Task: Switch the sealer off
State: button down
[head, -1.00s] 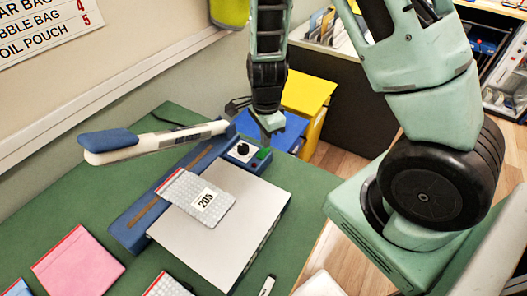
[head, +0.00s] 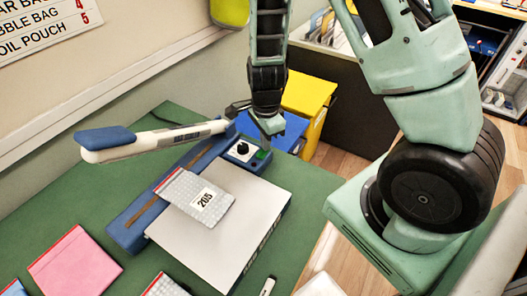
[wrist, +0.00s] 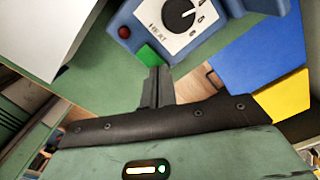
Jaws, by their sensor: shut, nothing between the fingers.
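The sealer has a blue base (head: 128,228), a raised white arm (head: 150,143) with a blue handle, and a control box at its far right end. The box carries a black heat dial (head: 242,147), also in the wrist view (wrist: 178,14), a green switch (wrist: 147,54) and a dark red lamp (wrist: 124,32). My gripper (wrist: 157,80) is shut and empty, its fingertips close to the green switch. Whether they touch it I cannot tell. In the head view my gripper (head: 272,134) hangs just beyond the control box. The switch's tilt is not clear.
A grey pouch labelled 205 (head: 183,187) lies over the sealer bar and its white plate (head: 215,245). A pink pouch (head: 75,262) lies on the green table (head: 55,210). Blue (wrist: 265,55) and yellow (head: 308,92) bins stand beyond the table edge, near my gripper.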

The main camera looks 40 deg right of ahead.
jog(key=shift+f, duration=0.25)
jog(key=shift+r, duration=0.2)
notch_tip(320, 180, up, 7)
jog(key=p, duration=0.7)
jog(key=shift+f, duration=0.15)
jog(key=s+a+r+n+y+b, duration=0.1)
jog(key=s+a+r+n+b, duration=0.1)
jog(key=s+a+r+n, duration=0.4)
jog(key=s+a+r+n+y+b, duration=0.1)
jog(key=s+a+r+n, duration=0.15)
jog(key=a+n, duration=0.6)
jog(key=s+a+r+n+b, duration=0.1)
jog(key=s+r+n, duration=0.1)
jog(key=s+n, duration=0.3)
jog(key=s+a+r+n+h+b, duration=0.1)
jog(key=s+a+r+n, duration=0.1)
jog(key=s+n, duration=0.3)
jog(key=r+n, duration=0.1)
jog(key=n, duration=0.2)
jog(key=shift+s+a, duration=0.15)
jog(key=shift+a, duration=0.1)
